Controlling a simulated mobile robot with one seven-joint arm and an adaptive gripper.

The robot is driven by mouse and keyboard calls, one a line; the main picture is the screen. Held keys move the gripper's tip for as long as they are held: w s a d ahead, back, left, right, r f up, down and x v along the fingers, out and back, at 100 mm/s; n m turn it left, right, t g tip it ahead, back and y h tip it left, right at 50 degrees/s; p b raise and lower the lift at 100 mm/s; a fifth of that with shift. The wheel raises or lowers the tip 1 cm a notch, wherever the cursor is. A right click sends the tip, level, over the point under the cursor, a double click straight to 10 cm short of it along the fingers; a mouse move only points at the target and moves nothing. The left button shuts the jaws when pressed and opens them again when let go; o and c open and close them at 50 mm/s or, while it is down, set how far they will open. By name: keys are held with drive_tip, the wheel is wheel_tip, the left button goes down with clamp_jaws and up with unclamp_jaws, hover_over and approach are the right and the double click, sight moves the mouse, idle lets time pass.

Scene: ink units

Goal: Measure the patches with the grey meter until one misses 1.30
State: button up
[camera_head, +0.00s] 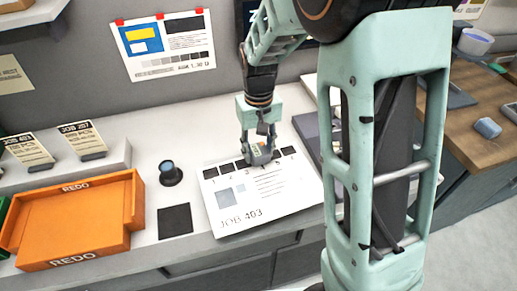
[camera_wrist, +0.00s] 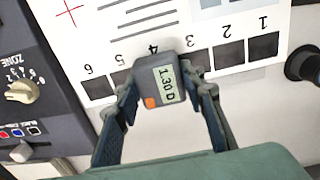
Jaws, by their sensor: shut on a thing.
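My gripper (camera_wrist: 160,88) is shut on the grey meter (camera_wrist: 158,84), which also shows in the head view (camera_head: 258,154). Its display reads 1.30 D, and it has an orange button. The meter is at the numbered patch row of the white JOB 403 sheet (camera_head: 235,205), over the place of patch 4, which it hides. Whether it touches the sheet I cannot tell. Dark patch 1 (camera_wrist: 264,46), patch 2 (camera_wrist: 229,54) and patch 3 (camera_wrist: 196,61) lie to its right in the wrist view. Patch 6 (camera_wrist: 98,88) lies to its left, and patch 5 is partly visible.
An orange REDO tray (camera_head: 75,220) stands empty at left. A black loupe (camera_head: 170,174) and a dark square pad (camera_head: 175,221) lie between tray and sheet. A wall chart (camera_head: 165,45) shows 1.30 D. A console with a ZONE dial (camera_wrist: 22,91) borders the sheet.

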drive_tip(key=shift+f, duration=0.3)
idle(0.5)
idle(0.7)
drive_tip(key=shift+r+p, duration=0.95)
drive_tip(key=shift+r, duration=0.6)
drive_tip(key=shift+d, duration=0.1)
